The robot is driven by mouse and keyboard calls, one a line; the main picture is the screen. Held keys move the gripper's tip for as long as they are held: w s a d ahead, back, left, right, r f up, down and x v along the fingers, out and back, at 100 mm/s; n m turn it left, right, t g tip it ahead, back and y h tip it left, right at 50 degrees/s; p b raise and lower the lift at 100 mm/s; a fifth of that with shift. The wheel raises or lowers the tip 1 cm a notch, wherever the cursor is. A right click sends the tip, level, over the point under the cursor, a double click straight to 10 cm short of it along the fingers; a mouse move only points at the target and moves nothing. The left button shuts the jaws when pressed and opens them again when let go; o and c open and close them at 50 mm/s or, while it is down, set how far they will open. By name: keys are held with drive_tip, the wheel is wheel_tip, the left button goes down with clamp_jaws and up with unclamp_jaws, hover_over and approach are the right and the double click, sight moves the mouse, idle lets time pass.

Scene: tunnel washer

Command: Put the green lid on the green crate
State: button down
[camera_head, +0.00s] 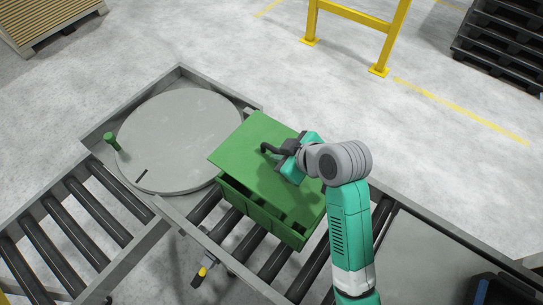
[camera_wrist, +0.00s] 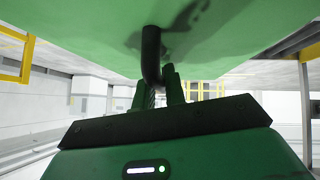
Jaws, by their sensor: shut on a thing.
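The green lid (camera_head: 245,145) is a flat panel with a black handle (camera_head: 268,150). My gripper (camera_head: 277,155) is shut on that handle. In the wrist view, the fingers (camera_wrist: 170,85) close on the dark handle (camera_wrist: 152,55), and the lid's green face (camera_wrist: 80,30) fills the top. The green crate (camera_head: 262,216) stands on the rollers under the lid. In the head view the lid lies over the crate, offset toward the back left, and a strip of the crate's front rim shows uncovered. I cannot tell whether lid and crate touch.
A round grey turntable (camera_head: 175,135) with a green post (camera_head: 112,141) is left of the crate. Black rollers (camera_head: 95,215) run along the front. A yellow barrier (camera_head: 350,30) and black pallets (camera_head: 505,45) stand behind on the floor.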

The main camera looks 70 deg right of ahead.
wheel_tip(320, 180, down, 9)
drive_tip(key=b, duration=0.8)
drive_tip(key=shift+f, duration=0.15)
drive_tip(key=c, duration=1.4)
unclamp_jaws()
drive_tip(key=shift+o, duration=0.2)
drive_tip(key=v, duration=0.7)
drive_tip(key=shift+s+a+r+p, duration=0.15)
drive_tip(key=shift+s+r+p, duration=0.1)
drive_tip(key=shift+p, duration=0.15)
